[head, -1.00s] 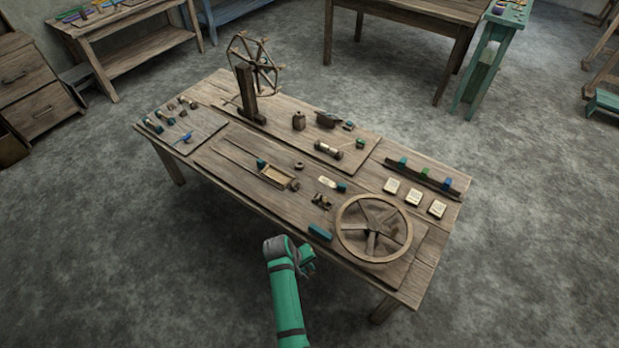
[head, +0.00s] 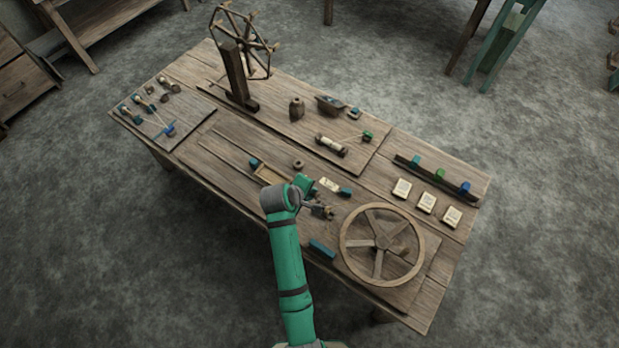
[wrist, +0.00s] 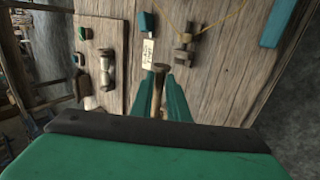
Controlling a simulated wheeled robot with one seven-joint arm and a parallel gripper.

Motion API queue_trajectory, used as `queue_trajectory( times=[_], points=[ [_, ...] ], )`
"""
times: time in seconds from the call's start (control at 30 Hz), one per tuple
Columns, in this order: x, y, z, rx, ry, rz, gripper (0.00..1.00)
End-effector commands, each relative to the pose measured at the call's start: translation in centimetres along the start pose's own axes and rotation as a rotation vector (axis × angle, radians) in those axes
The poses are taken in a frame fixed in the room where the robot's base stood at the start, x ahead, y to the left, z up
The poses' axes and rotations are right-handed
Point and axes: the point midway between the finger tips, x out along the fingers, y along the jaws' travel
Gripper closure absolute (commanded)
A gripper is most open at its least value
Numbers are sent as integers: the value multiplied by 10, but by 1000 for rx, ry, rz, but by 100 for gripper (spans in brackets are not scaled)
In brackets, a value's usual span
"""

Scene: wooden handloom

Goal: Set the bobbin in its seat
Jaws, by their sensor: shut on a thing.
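My gripper (head: 322,210) is over the near part of the table, left of the big wheel. A small wooden fitting (wrist: 183,46) with a yellow thread lies just beyond and right of the fingertips, apart from the bobbin. A paper label (wrist: 149,50) lies ahead; it also shows in the head view (head: 329,185). I cannot tell which part is the seat. In the head view the held piece is too small to make out.
The spoked wheel (head: 383,243) lies right of my gripper. A teal block (head: 321,249) lies at the near edge. A wooden tray (head: 268,175) is partly behind my arm. A spool on a stand (head: 331,145) and a tall reel (head: 236,75) stand farther back.

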Motion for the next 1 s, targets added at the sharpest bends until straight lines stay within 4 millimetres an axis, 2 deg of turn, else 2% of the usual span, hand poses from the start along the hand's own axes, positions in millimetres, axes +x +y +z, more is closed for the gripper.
queue_trajectory(
  times=[0.17, 0.8, 1.0],
  points=[
    [4, -4, -1, -2, 1, 2, 100],
    [51, -33, 2, 2, -2, 1, 100],
    [58, -38, 2, 4, -3, 1, 100]
  ],
)
